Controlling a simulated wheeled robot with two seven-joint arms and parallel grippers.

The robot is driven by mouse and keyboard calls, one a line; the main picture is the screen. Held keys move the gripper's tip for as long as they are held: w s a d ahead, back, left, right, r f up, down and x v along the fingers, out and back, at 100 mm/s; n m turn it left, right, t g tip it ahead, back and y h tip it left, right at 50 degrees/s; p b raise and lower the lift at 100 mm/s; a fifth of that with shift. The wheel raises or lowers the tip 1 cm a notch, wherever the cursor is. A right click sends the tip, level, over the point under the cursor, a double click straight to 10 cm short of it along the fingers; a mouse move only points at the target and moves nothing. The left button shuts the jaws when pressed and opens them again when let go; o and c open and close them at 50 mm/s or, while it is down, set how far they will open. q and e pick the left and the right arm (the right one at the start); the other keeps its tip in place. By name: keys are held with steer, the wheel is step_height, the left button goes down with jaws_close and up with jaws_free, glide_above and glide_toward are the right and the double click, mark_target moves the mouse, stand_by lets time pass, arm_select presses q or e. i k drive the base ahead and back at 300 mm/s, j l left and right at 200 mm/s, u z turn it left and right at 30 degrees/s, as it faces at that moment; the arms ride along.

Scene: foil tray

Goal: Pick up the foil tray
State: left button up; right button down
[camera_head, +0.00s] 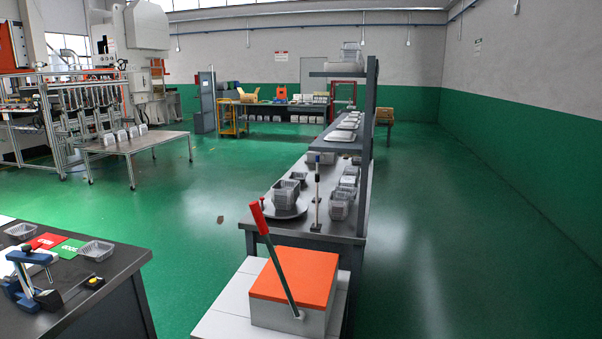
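Several foil trays are in the head view, and I cannot tell which one the task means. One silver foil tray (97,250) sits on the dark table at lower left, beside a green card. Another foil tray (21,231) lies further left on the same table. A stack of foil trays (286,195) stands on a round plate on the long middle bench. A second stack of foil trays (340,206) is at that bench's right edge. Neither of my grippers is in view.
An orange-topped box (295,275) with a red-handled lever stands in front of the middle bench.

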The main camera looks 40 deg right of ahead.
mark_target(301, 176)
steer(key=i+l, duration=0.1)
steer(key=l, duration=0.5)
steer(key=i+l, duration=0.1)
steer(key=l, duration=0.5)
steer(key=i+l, duration=0.1)
steer(key=l, duration=0.55)
steer(key=i+l, duration=0.15)
steer(key=l, duration=0.45)
steer(key=i+l+z, duration=0.1)
steer(key=l, duration=0.5)
steer(key=i+l, duration=0.1)
steer(key=l, duration=0.5)
steer(key=i+l, duration=0.15)
steer(key=l, duration=0.45)
steer(key=i+l, duration=0.1)
steer(key=l, duration=0.5)
